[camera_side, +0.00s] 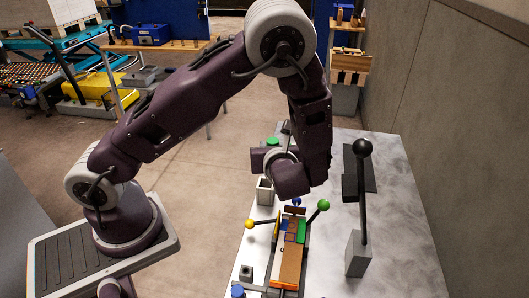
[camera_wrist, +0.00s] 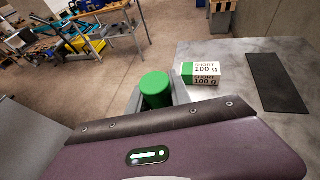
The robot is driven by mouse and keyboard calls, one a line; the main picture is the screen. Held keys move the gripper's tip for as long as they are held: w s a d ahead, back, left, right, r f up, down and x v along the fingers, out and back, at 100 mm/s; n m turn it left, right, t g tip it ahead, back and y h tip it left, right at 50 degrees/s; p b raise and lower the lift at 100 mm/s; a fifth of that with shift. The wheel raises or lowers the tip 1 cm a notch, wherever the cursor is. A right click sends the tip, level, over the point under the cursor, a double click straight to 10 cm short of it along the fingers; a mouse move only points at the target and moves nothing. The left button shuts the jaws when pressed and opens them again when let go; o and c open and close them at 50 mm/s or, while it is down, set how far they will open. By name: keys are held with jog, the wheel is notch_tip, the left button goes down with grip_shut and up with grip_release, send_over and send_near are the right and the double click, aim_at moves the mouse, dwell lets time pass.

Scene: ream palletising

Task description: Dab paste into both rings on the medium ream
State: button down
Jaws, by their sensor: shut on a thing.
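In the wrist view, a green-capped cylinder (camera_wrist: 156,88) stands between the grey fingers of my gripper (camera_wrist: 157,100), which is shut on it. A small green top (camera_side: 272,141) also shows beside the wrist in the side view, where most of the gripper is hidden. I cannot tell whether the cylinder is the paste tool. A long orange-brown piece (camera_side: 291,268) lies in a fixture at the table's front, with blue and green parts at its far end.
Levers with yellow (camera_side: 250,224) and green (camera_side: 323,205) balls flank the fixture. A tall black-knobbed lever (camera_side: 364,148) rises at right.

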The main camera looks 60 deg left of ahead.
jog(key=s+d+r+m+t+h, duration=0.1)
jog(key=d+m+t+h, duration=0.3)
jog(key=d, duration=0.9)
jog(key=shift+s+d+r+m+t, duration=0.2)
jog(key=shift+s+r+m+t, duration=0.15)
jog(key=shift+s+m, duration=0.2)
jog(key=shift+f, duration=0.15)
jog(key=shift+f, duration=2.3)
jog(key=shift+f, duration=0.65)
notch_tip(320, 180, up, 5)
